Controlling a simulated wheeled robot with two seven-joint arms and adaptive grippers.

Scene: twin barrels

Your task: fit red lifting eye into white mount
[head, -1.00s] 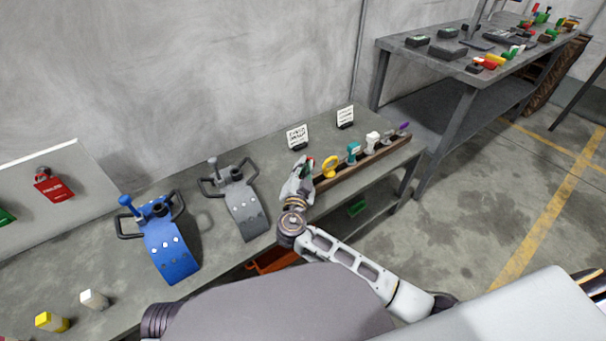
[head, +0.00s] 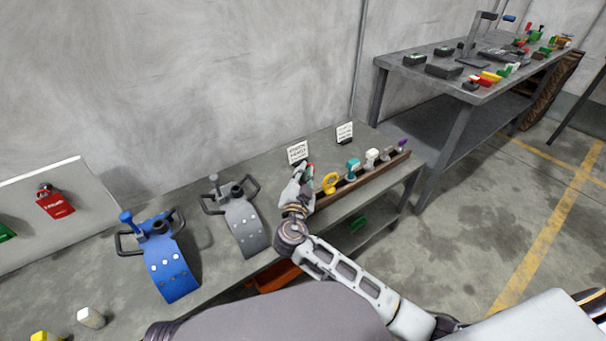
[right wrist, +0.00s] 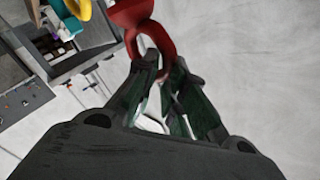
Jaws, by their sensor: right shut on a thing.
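The red lifting eye (right wrist: 152,32) shows large in the right wrist view as a red ring, at the tips of my right gripper (right wrist: 166,68). The gripper is shut on it. In the head view my right gripper (head: 305,173) is at the near-left end of a brown rack, and only a sliver of red shows at its fingers. A small white block (head: 91,317) stands on the bench at the lower left, which may be the white mount; I cannot make out a socket in it. My left gripper is not in view.
The rack (head: 350,187) holds a yellow ring (head: 330,184), teal, white and purple parts. A grey (head: 243,224) and a blue curved piece (head: 170,265) with handles stand between gripper and white block. Two small signs stand behind the rack. A yellow block (head: 42,337) lies lower left.

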